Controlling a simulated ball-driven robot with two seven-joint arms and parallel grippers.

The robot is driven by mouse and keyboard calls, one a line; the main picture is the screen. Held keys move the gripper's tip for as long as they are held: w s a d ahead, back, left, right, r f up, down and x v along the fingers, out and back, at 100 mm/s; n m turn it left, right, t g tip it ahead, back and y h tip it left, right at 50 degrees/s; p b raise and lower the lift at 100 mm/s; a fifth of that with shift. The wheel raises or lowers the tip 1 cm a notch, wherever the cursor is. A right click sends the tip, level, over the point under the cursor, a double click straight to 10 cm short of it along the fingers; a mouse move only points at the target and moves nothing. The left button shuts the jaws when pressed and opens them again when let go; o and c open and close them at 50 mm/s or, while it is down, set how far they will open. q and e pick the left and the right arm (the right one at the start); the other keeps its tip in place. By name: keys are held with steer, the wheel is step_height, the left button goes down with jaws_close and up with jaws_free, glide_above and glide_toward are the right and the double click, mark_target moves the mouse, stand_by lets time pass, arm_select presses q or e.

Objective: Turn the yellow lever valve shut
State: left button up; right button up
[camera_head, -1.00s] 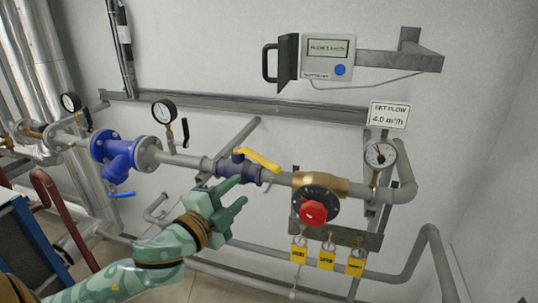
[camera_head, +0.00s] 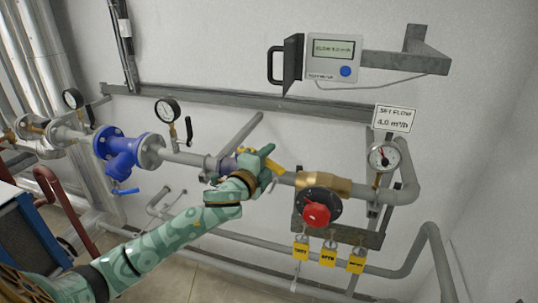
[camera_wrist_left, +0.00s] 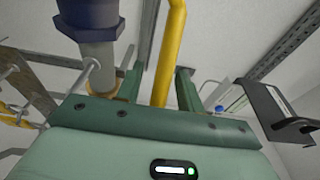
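The yellow lever shows in the left wrist view (camera_wrist_left: 172,58) as a bar running between the two green fingers of my left gripper (camera_head: 265,160). Gaps show on both sides of the bar, so the fingers are open around it. In the head view the hand hides most of the lever; a short yellow piece (camera_head: 277,169) shows at its right. The lever's dark blue valve body (camera_head: 228,167) sits on the grey horizontal pipe, just left of the hand, and also shows in the left wrist view (camera_wrist_left: 88,14). My right gripper is in neither view.
Right of the hand is a brass valve (camera_head: 322,184) with a red knob (camera_head: 316,215). Yellow tags (camera_head: 328,257) hang below. A blue strainer (camera_head: 118,152) and a gauge (camera_head: 167,111) are left. A flow meter box (camera_head: 334,57) is above.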

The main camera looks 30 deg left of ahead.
arm_select(q)
steer(key=shift+w, duration=0.4)
jaws_close()
steer(key=shift+s, duration=0.15)
